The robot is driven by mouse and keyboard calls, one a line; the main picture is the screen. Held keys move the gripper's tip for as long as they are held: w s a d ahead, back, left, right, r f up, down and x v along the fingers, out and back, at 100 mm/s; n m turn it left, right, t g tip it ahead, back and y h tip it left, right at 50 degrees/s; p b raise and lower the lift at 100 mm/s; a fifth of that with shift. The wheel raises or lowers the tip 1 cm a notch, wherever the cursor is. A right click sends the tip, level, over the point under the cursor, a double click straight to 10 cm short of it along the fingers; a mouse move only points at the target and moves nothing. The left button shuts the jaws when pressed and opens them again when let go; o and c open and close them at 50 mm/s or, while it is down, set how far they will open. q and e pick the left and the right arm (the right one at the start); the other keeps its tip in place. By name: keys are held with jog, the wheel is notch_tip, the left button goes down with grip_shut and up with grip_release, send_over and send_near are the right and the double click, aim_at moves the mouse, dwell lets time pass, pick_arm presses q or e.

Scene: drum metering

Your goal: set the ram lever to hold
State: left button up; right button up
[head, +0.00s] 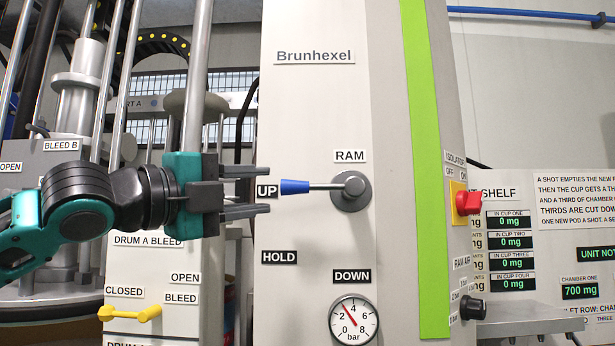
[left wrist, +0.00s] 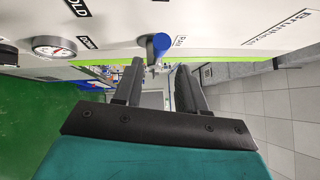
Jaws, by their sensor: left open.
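The ram lever has a blue handle (head: 295,187) on a metal rod from a grey round hub (head: 351,190) under the RAM label. It lies nearly level and points left at the UP label (head: 267,190). The HOLD label (head: 279,257) is lower left of the hub and the DOWN label (head: 352,276) below it. My left gripper (head: 262,190) is open and empty, fingertips just left of the blue handle, one above and one below its height. In the left wrist view the blue handle (left wrist: 161,42) shows just beyond and between the fingertips (left wrist: 160,68). My right gripper is not in view.
A pressure gauge (head: 353,320) sits under the DOWN label. A red isolator knob (head: 469,203) is on the column's right side. A yellow drum bleed lever (head: 135,314) is below my left arm. The panel around the ram lever is clear.

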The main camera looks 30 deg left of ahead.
aim_at(287, 184)
pick_arm(q)
jog(key=shift+w+d+r+p, duration=0.15)
jog(key=shift+w+r+p, duration=0.25)
jog(key=shift+w+p, duration=0.2)
jog(key=shift+w+d+p, duration=0.1)
jog(key=shift+w+p, duration=0.25)
jog(key=shift+p, duration=0.15)
jog(key=shift+w+d+r+p, duration=0.1)
jog(key=shift+w+p, duration=0.25)
jog(key=shift+p, duration=0.2)
jog(key=shift+w+d+r+p, duration=0.1)
jog(key=shift+w+p, duration=0.25)
jog(key=shift+p, duration=0.2)
jog(key=shift+w+p, duration=0.3)
jog(key=shift+p, duration=0.25)
jog(key=shift+w+d+r+p, duration=0.2)
jog(key=shift+w+p, duration=0.45)
jog(key=shift+p, duration=0.45)
jog(key=shift+w, duration=0.4)
jog(key=p+x, duration=0.2)
jog(key=shift+w+d+f, duration=0.15)
jog(key=shift+w, duration=0.15)
jog(key=shift+p+x, duration=0.35)
jog(key=shift+x, duration=0.5)
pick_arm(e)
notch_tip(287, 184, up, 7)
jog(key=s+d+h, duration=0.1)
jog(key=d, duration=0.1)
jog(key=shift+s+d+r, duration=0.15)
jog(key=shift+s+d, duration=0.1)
